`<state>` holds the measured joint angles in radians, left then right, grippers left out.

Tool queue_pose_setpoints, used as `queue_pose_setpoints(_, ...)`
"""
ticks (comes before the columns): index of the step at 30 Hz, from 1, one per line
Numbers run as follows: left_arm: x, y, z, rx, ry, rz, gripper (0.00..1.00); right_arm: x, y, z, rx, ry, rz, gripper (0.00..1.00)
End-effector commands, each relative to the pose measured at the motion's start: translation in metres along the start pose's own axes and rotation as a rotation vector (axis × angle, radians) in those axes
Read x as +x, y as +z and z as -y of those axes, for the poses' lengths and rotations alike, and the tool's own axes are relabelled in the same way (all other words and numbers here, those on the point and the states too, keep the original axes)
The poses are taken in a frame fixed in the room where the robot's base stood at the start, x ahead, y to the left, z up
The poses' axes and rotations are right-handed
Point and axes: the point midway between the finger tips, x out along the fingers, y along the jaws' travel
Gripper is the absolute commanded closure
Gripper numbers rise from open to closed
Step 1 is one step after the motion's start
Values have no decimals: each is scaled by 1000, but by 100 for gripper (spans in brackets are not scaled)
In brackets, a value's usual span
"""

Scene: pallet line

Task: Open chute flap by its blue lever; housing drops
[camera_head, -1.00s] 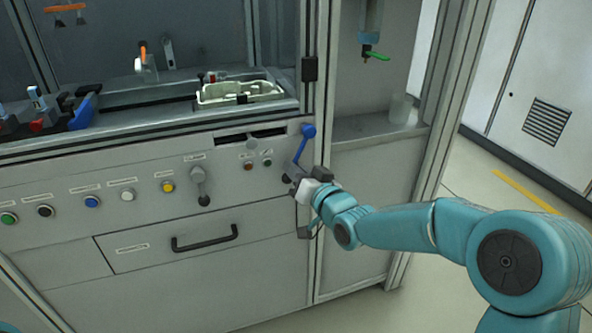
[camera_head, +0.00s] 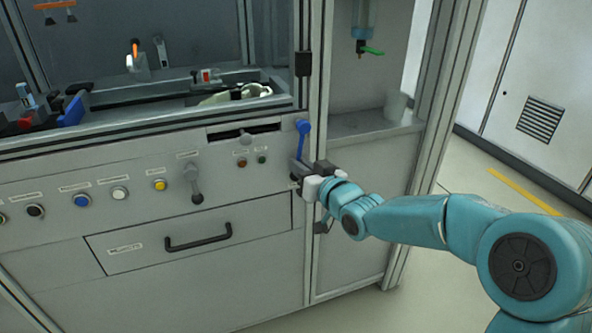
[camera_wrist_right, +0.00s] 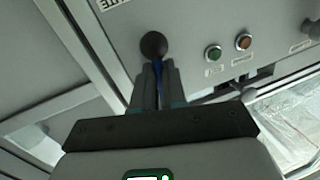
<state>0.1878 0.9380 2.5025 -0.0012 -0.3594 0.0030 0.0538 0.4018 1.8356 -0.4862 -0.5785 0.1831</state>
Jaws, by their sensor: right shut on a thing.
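The blue lever (camera_head: 303,138) stands nearly upright on the cabinet front, its round blue knob at the top. My right gripper (camera_head: 299,170) is shut on the lower part of the lever. In the right wrist view the fingers (camera_wrist_right: 158,85) close around a blue strip of the lever, with a black ball (camera_wrist_right: 154,45) just beyond the tips. A cream housing (camera_head: 235,96) lies tilted and partly sunk in the opening of the worktop, its lower part hidden by the front edge. The chute flap itself cannot be made out. My left gripper is out of view.
Several coloured buttons (camera_head: 159,184) and a grey lever (camera_head: 194,180) line the panel left of the blue lever. A drawer with a black handle (camera_head: 198,236) is below. A dark slot (camera_head: 245,131) and a cabinet post (camera_head: 318,150) are close to the gripper.

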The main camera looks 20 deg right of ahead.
Motion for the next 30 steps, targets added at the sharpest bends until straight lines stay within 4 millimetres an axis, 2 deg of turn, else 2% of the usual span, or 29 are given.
queue_pose_setpoints(30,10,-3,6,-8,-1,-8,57,-9,-14,-42,-475,44,88,100)
